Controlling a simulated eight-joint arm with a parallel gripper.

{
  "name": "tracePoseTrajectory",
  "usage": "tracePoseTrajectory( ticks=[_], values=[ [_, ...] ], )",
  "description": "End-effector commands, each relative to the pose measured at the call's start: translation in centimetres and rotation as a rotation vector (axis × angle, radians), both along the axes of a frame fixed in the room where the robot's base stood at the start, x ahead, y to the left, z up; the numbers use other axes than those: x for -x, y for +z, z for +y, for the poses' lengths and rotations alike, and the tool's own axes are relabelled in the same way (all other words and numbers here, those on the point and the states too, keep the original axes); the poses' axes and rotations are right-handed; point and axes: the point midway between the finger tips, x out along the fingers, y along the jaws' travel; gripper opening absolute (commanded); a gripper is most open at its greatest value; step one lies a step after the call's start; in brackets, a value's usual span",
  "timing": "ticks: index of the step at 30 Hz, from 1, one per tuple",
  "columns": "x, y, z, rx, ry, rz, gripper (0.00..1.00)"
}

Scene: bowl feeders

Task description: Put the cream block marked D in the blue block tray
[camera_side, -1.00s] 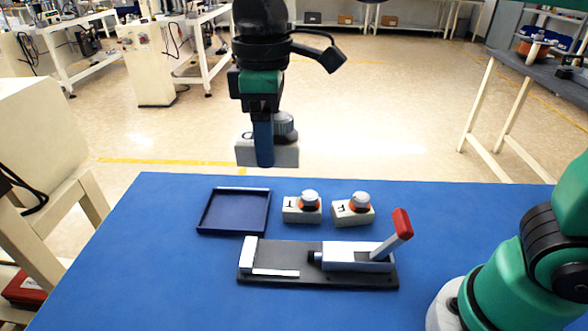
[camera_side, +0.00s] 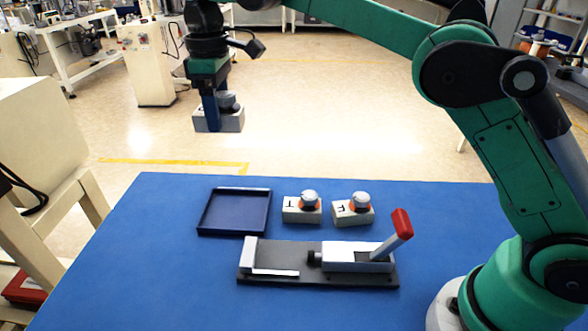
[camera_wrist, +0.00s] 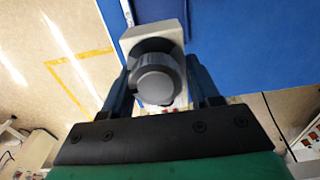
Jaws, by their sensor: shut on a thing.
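My gripper (camera_side: 217,112) is shut on a cream block with a grey knob (camera_side: 232,120), held in the air above and behind the table's far left part. In the wrist view the block (camera_wrist: 150,33) sits between my two fingers (camera_wrist: 160,85), its round grey knob facing the camera. I cannot read a letter on the held block. The blue block tray (camera_side: 201,222) lies empty on the table, below and a little right of the held block in the side view.
Two cream blocks with grey knobs and orange rings, one on the left (camera_side: 293,216) and one on the right (camera_side: 345,219), stand right of the tray. A dark fixture with a red-handled clamp (camera_side: 318,283) lies in front. The blue table (camera_side: 150,270) is clear at the left.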

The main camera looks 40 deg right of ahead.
Motion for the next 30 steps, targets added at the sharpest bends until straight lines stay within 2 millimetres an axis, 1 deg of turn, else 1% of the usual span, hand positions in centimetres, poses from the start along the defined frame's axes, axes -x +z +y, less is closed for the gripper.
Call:
tracePoseTrajectory(
  ticks=[5, 12, 15, 18, 23, 27, 30],
  values=[
    [0.1, -3.6, 0.0, 0.0, 0.0, 0.0, 0.0],
    [0.1, -9.9, 0.0, 0.0, 0.0, 0.0, 0.0],
    [0.1, -12.2, 0.0, 0.0, 0.0, 0.0, 0.0],
    [0.1, -13.8, 0.0, 0.0, 0.0, 0.0, 0.0],
    [0.1, -15.1, 0.0, 0.0, 0.0, 0.0, 0.0],
    [0.1, -17.3, 0.0, 0.0, 0.0, 0.0, 0.0],
    [0.1, -18.2, 0.0, 0.0, 0.0, 0.0, 0.0]
  ],
)
